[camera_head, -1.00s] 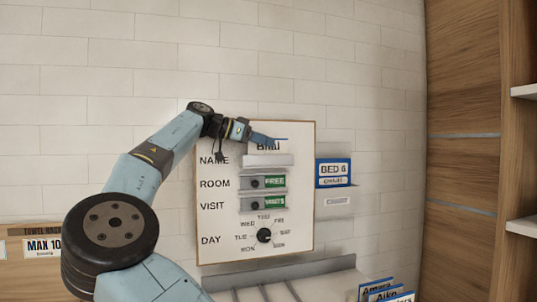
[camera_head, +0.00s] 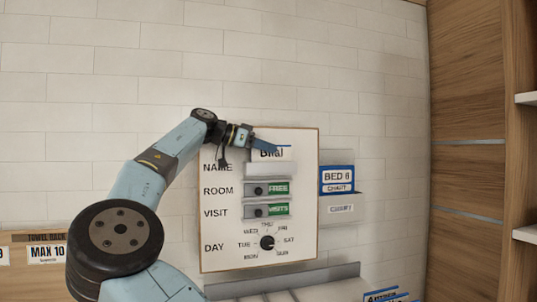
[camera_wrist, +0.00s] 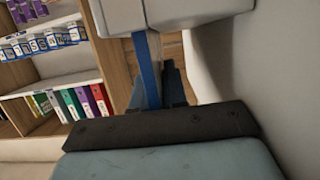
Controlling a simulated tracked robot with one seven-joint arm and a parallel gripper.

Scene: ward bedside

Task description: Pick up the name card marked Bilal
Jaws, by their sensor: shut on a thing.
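The Bilal name card (camera_head: 284,154) is white with dark lettering and a blue edge. It is upright in front of the white board, just above the pale NAME holder (camera_head: 271,169). My gripper (camera_head: 267,147) is shut on the card's upper part and partly covers its lettering. In the wrist view the card shows edge-on as a blue strip (camera_wrist: 149,70) at my dark gripper (camera_wrist: 157,88). Whether the card's lower edge touches the holder cannot be told.
The board (camera_head: 223,255) also has ROOM and VISIT sliders and a DAY dial (camera_head: 267,242). A blue BED 6 sign (camera_head: 337,177) is on its right. Other blue-edged cards (camera_head: 381,295) stand at lower right. A wooden shelf unit (camera_head: 470,150) bounds the right side.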

